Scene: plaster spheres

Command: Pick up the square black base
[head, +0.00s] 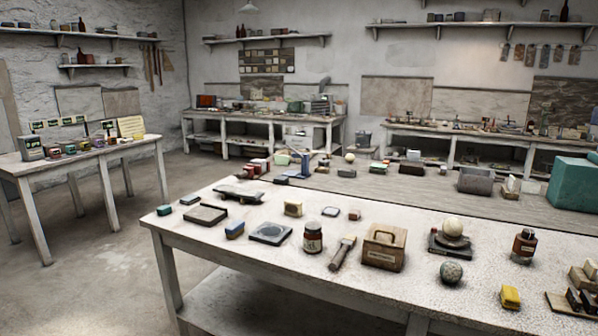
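A dark, squarish base (438,249) lies on the near white speckled table (350,280), right of centre. A round dish and a pale plaster sphere (453,227) rest above it and hide part of its top. Two other flat squarish pieces lie further left: a dark one (206,214) and a grey one with a round mark (270,233). I cannot tell for certain which piece the task names. Neither of my grippers is in view.
A speckled grey sphere (451,272) sits just in front of the dark base. A wooden box (384,247) with a handle stands to its left, a brown bottle (524,246) to its right. A yellow block (510,297) lies nearer the front edge.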

